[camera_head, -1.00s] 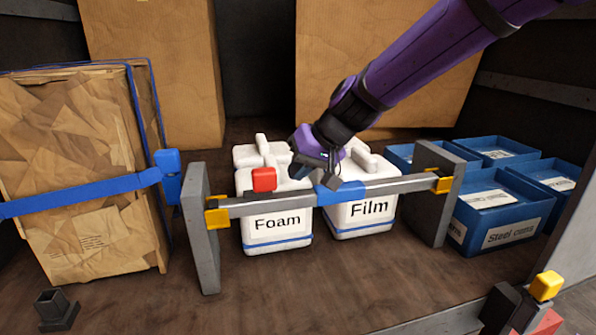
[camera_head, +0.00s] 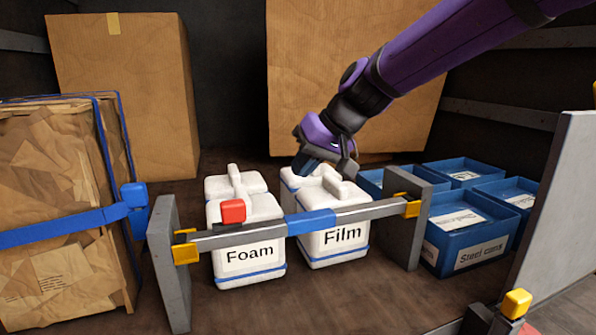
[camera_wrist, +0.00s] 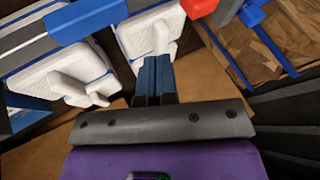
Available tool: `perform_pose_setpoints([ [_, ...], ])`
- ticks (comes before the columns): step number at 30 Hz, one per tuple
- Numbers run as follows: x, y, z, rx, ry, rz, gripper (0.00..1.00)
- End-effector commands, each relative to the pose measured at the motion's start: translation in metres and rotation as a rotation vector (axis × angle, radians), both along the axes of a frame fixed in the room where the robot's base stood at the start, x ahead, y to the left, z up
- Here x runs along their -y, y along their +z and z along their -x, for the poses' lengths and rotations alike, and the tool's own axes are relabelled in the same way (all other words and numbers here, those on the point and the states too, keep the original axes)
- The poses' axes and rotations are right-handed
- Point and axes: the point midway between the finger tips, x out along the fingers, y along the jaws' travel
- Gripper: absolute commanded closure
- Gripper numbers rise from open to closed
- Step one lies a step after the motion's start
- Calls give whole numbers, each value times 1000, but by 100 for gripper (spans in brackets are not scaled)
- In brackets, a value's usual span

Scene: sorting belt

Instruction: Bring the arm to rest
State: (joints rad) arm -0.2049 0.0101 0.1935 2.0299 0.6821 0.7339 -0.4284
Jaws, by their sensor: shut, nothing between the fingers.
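My purple arm reaches in from the upper right in the head view. The white container labelled Foam (camera_head: 248,257) and the one labelled Film (camera_head: 335,245) stand upright on the floor. Another white container stands behind each, partly hidden. I cannot tell whether my fingers touch a container.
A grey bar with a blue middle (camera_head: 311,222) and a red block (camera_head: 232,211) spans two grey posts in front. Blue bins (camera_head: 470,238) stand at right. A strapped cardboard bale (camera_head: 60,230) stands at left. Large cardboard boxes (camera_head: 120,95) stand behind.

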Motion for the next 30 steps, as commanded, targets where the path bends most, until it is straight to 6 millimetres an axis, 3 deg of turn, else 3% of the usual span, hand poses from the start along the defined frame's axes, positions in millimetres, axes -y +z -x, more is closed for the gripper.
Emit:
perform_pose_setpoints([
  [8, 2, 1, 1, 2, -2, 2, 100],
  [11, 13, 5, 8, 10, -14, 19, 100],
  [14, 37, 11, 23, 22, -43, 56, 100],
  [21, 116, 22, 83, 50, -154, 180, 100],
  [30, 204, 15, 168, 73, -326, 324, 100],
])
